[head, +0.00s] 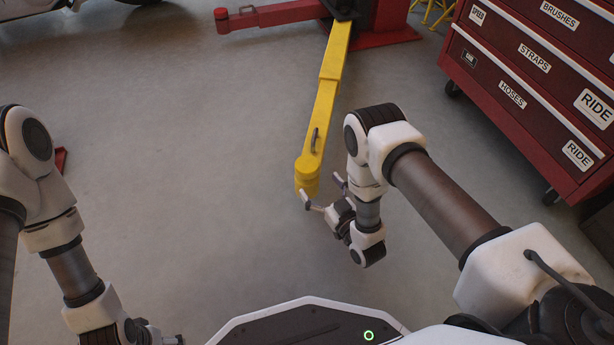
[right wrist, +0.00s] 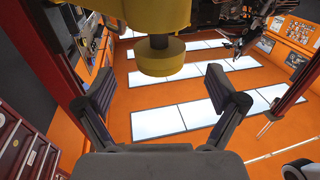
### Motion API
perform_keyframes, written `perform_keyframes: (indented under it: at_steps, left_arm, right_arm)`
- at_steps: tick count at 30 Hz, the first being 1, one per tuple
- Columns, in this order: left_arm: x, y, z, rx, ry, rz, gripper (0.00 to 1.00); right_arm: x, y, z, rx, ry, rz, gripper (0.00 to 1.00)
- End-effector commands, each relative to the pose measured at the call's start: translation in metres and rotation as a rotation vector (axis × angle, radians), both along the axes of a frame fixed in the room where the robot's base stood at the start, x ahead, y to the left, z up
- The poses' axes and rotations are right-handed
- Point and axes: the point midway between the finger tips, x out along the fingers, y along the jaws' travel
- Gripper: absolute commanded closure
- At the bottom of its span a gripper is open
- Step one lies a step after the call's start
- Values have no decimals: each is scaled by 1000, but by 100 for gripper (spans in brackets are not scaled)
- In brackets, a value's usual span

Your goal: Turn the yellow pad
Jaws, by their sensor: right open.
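My right gripper (head: 321,190) is open beside the arm's yellow end in the head view. In the right wrist view its two dark fingers (right wrist: 158,82) are spread wide, with nothing between them and no visible contact with the pad. My left gripper (head: 160,337) is low at the left edge area of the head view, partly cut off and far from the pad.
A red tool cabinet (head: 535,85) stands at the right. A red lift arm (head: 270,15) and its base are at the back. The grey floor (head: 170,130) left of the yellow arm is clear. Ceiling light panels (right wrist: 190,85) show beyond the pad.

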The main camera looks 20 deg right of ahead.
Motion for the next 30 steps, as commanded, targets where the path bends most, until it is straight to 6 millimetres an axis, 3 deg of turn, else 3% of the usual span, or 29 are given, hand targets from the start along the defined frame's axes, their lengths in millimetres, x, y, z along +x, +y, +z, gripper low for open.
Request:
perform_keyframes:
  at_steps: [9, 19, 20, 24, 30]
  left_arm:
    - [12, 1, -41, 6, -32, -15, 17]
    - [14, 1, -42, 7, -38, -19, 17]
    - [14, 1, -42, 7, -38, -19, 17]
    - [14, 1, -42, 7, -38, -19, 17]
    - [14, 1, -42, 7, -38, -19, 17]
  right_arm:
    - [57, 14, -3, -2, 0, 1, 6]
    - [67, 16, 2, -1, 5, -1, 6]
    - [66, 16, 2, -1, 5, -1, 13]
    - [66, 16, 2, -1, 5, -1, 62]
    - [66, 15, 2, -1, 5, -1, 66]
